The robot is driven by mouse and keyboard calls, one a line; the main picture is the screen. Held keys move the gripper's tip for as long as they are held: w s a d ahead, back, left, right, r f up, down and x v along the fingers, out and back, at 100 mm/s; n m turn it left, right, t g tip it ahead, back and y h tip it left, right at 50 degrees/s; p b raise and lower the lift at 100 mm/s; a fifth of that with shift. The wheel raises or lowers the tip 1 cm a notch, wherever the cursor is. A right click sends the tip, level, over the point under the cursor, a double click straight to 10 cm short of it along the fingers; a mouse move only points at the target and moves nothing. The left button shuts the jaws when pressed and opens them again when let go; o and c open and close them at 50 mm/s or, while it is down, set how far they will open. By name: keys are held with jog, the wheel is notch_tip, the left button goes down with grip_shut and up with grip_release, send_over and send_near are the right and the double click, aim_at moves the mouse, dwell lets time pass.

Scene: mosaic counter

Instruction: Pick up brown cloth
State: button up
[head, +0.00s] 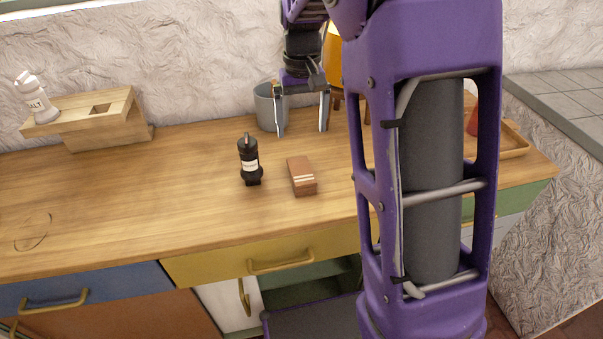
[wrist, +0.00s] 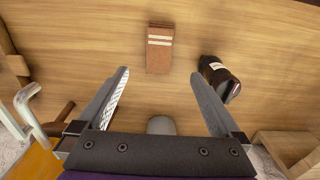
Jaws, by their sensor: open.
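The brown cloth (head: 301,176) is a small folded block with pale stripes at one end, lying flat on the wooden counter. In the wrist view the cloth (wrist: 160,50) lies beyond the fingertips, near the top middle. My gripper (head: 302,131) is open and empty, pointing down above the back of the counter, behind the cloth in the head view. In the wrist view its two fingers (wrist: 159,72) are spread wide, with the cloth apart from both.
A black bottle (head: 249,160) stands just left of the cloth. A grey cup (head: 268,107) is behind, close to my gripper. A wooden box (head: 90,118) with a salt shaker (head: 37,100) is at the left back. A wooden tray (head: 515,146) is at the right. The counter's left front is clear.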

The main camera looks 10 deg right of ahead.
aim_at(302, 173)
notch_tip(302, 173, down, 14)
jog(key=shift+r+b, duration=0.1)
jog(key=shift+b, duration=0.85)
jog(key=c, duration=1.4)
notch_tip(302, 173, up, 10)
jog(key=shift+p, duration=0.8)
jog(key=o, duration=0.7)
jog(key=c, duration=0.5)
jog(key=shift+s, duration=0.1)
